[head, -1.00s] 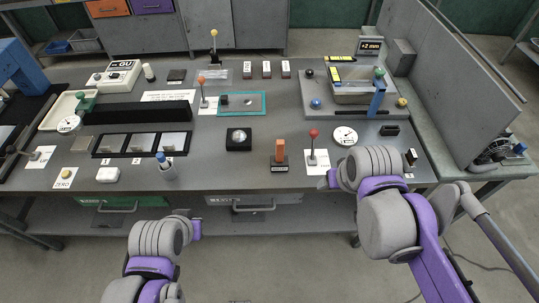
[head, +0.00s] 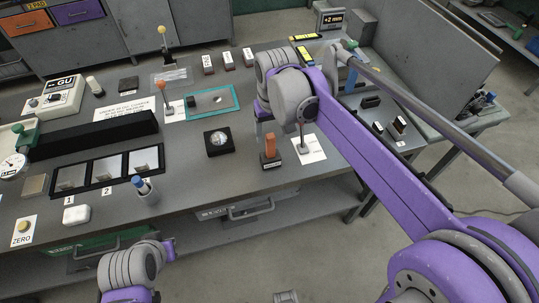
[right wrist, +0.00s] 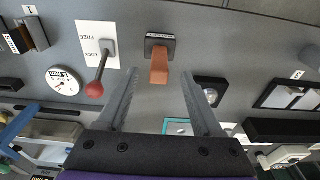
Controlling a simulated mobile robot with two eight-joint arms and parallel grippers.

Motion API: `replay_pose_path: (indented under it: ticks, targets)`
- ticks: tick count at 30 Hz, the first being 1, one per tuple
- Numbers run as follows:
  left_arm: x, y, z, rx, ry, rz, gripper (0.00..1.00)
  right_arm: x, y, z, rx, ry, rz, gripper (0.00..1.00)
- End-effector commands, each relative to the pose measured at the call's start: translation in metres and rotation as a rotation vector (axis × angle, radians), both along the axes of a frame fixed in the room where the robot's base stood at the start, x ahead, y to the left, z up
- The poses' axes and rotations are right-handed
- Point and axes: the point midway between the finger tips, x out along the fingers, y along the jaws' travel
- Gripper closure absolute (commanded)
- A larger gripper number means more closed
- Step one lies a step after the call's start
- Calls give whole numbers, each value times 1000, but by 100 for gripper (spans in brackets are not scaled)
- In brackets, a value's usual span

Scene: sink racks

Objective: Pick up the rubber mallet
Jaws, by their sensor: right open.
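An upright orange-brown handle on a black block, which I take to be the rubber mallet (head: 271,149), stands near the front edge of the grey bench. In the right wrist view the mallet (right wrist: 160,66) shows between and beyond my spread fingers. My right gripper (right wrist: 158,76) is open and empty, and the mallet is clear of both fingers. In the head view the right wrist is above and behind the mallet, and its fingers are mostly hidden. My left gripper (head: 169,248) is low in front of the bench; its fingers cannot be made out.
A red-knobbed lever on a white card (right wrist: 95,88) stands close beside the mallet. A black box with a round lens (head: 217,143) is on its other side. A teal frame (head: 213,101) lies behind.

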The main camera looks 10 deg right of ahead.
Motion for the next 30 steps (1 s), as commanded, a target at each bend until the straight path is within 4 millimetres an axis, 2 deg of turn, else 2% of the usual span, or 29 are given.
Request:
replay_pose_path:
  ticks: [7, 15, 23, 24, 26, 30]
  targets:
    - [0, 0, 0, 0, 0, 0, 100, 3, -1, -21, 0, -1, -1, 32]
    - [0, 0, -1, 0, 0, 0, 100, 9, -2, -58, 0, -1, -1, 32]
    - [0, 0, -1, 0, 1, 0, 100, 9, -2, -62, 0, -1, 0, 32]
    - [0, 0, -1, 0, 1, 0, 100, 9, -2, -62, 0, -1, 0, 34]
    - [0, 0, -1, 0, 1, 0, 100, 9, -2, -62, 0, -1, 0, 45]
    - [0, 0, -1, 0, 0, 0, 100, 9, -2, -62, 0, -1, 0, 70]
